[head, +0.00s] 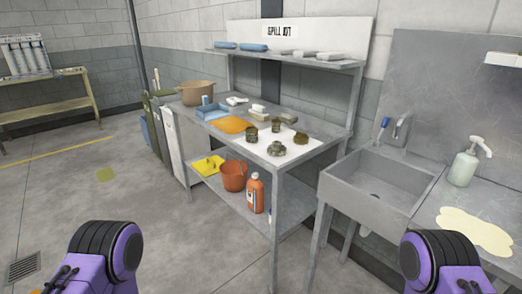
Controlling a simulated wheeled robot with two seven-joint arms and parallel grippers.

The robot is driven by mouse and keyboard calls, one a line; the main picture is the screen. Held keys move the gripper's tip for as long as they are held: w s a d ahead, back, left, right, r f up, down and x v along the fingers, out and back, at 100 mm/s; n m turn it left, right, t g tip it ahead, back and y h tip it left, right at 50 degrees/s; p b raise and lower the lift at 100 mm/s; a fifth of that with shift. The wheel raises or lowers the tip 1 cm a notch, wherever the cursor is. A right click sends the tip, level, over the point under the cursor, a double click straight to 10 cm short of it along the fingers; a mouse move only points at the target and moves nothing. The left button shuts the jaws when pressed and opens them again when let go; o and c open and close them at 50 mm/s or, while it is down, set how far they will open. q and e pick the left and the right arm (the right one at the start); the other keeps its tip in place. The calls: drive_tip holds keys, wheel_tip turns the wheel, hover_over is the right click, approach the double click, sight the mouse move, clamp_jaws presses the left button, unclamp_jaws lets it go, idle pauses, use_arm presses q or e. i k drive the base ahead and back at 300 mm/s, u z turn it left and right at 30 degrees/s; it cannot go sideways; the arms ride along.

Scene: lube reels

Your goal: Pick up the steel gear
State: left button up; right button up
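Several small metal parts stand on a white mat (259,150) on the steel bench. A grey, toothed, low round part (276,149) at the mat's front looks like the steel gear. Darker olive-brown parts sit around it: one to its left (252,135), one behind (276,126) and one to its right (300,138). They are too small to tell apart well. Nothing touches the grey part from above. Only purple and black parts of my arms show at the lower left and lower right corners, well short of the bench. Neither gripper is in view.
The bench (305,158) also holds an orange mat (233,125), a blue tray (211,112) and a tan pot (196,93). An upper shelf (290,60) overhangs its back. A bucket (233,175) and bottle (255,194) stand below. A sink (372,180) adjoins right; floor is clear left.

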sight(276, 149)
drive_tip(key=u, duration=1.35)
drive_tip(key=i, duration=2.6)
drive_tip(key=z, duration=3.55)
drive_tip(key=i, duration=0.45)
drive_tip(key=u, duration=0.1)
